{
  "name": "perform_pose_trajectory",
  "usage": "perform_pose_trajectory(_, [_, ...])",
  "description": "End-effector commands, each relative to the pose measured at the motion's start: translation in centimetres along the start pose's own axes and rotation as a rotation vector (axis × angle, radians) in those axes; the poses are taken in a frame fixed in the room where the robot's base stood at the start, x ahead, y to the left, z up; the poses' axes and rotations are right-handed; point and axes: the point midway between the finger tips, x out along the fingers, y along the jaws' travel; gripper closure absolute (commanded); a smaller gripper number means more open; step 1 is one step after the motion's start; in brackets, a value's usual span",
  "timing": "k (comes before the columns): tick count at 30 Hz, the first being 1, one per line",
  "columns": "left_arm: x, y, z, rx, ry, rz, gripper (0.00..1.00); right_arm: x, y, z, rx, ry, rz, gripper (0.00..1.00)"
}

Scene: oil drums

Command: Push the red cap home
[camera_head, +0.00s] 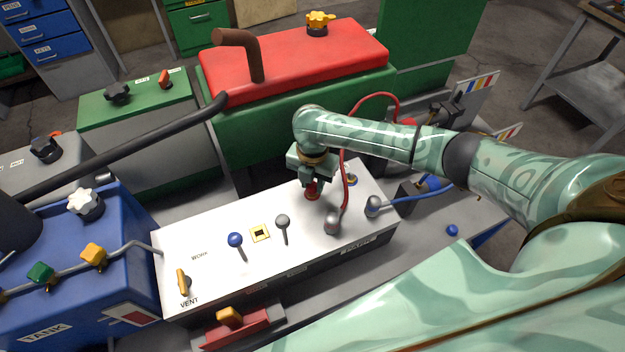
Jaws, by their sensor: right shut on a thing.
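The red cap (312,194) is at the top of the white panel box (205,235), right of its middle. My right gripper (312,182) points down over the panel and is shut on the red cap, whose upper part the fingers hide. The cap is at or just above the panel surface; I cannot tell whether it is seated in anything. My left gripper is not in view.
A red hose (345,175) runs close beside my gripper to a grey fitting (333,222). A blue hose (418,189), a grey lever (283,222) and a blue lever (236,240) are near. A red-topped green tank (300,60) stands behind.

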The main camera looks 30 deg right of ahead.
Motion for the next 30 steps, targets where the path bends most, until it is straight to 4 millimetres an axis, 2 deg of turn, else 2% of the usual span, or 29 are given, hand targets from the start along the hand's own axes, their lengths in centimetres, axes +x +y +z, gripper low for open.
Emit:
perform_pose_trajectory(22, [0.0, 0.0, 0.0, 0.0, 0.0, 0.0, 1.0, 1.1, -0.1, 0.0, 0.0, 0.0, -0.001, 0.93])
perform_pose_trajectory(23, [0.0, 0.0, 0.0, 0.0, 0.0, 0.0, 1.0, 1.1, -0.1, 0.0, -0.001, 0.0, -0.001, 0.64])
perform_pose_trajectory(24, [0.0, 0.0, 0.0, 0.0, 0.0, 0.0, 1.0, 1.0, -0.1, 0.0, 0.0, 0.0, -0.001, 0.53])
perform_pose_trajectory(25, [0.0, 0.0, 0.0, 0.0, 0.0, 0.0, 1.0, 1.0, 0.0, 0.0, 0.0, 0.0, -0.001, 0.47])
perform_pose_trajectory(30, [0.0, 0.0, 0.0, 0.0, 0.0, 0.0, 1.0, 1.0, 0.0, 0.0, 0.0, 0.0, 0.0, 0.47])
